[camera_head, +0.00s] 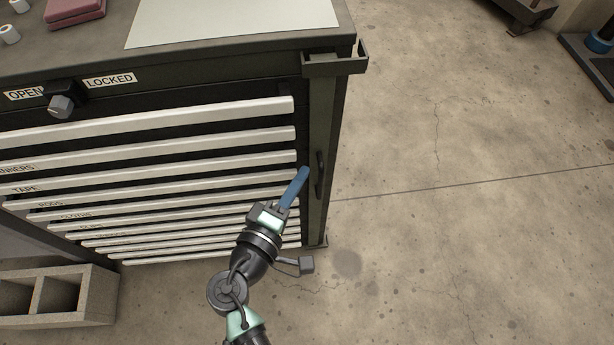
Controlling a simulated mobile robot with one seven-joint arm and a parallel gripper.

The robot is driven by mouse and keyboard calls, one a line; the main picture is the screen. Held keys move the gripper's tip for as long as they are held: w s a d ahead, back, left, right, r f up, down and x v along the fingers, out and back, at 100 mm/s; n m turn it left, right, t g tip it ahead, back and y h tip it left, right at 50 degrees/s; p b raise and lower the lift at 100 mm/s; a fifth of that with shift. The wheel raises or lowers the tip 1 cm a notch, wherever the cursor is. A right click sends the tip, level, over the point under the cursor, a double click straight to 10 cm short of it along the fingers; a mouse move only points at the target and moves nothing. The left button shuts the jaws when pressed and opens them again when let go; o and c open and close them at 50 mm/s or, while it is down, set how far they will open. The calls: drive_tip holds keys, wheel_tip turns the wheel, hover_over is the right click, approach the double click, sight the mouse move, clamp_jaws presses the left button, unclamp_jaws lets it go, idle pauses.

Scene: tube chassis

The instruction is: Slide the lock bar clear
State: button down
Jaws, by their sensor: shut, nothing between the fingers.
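The lock bar (324,120) is a dark green upright strip at the right front edge of the drawer cabinet (200,52). A dark handle (320,176) stands out from the bar about halfway down. A dark bracket (336,66) sits across the bar's top. My gripper (303,172) has blue fingers, shut together with nothing between them. Its tips appear just left of the handle; I cannot tell whether they touch it. My wrist hides the lower right ends of some drawers.
A knob (62,104) sits between OPEN and LOCKED labels, nearer OPEN. Pale drawer pulls (200,146) cross the cabinet front. A grey concrete block (98,296) stands on the floor at lower left.

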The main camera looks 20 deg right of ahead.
drive_tip(key=shift+s+d+f, duration=0.1)
drive_tip(key=shift+d, duration=0.7)
drive_tip(key=shift+s+d, duration=0.3)
drive_tip(key=shift+d, duration=0.7)
drive_tip(key=shift+s+d, duration=0.3)
drive_tip(key=shift+d, duration=0.65)
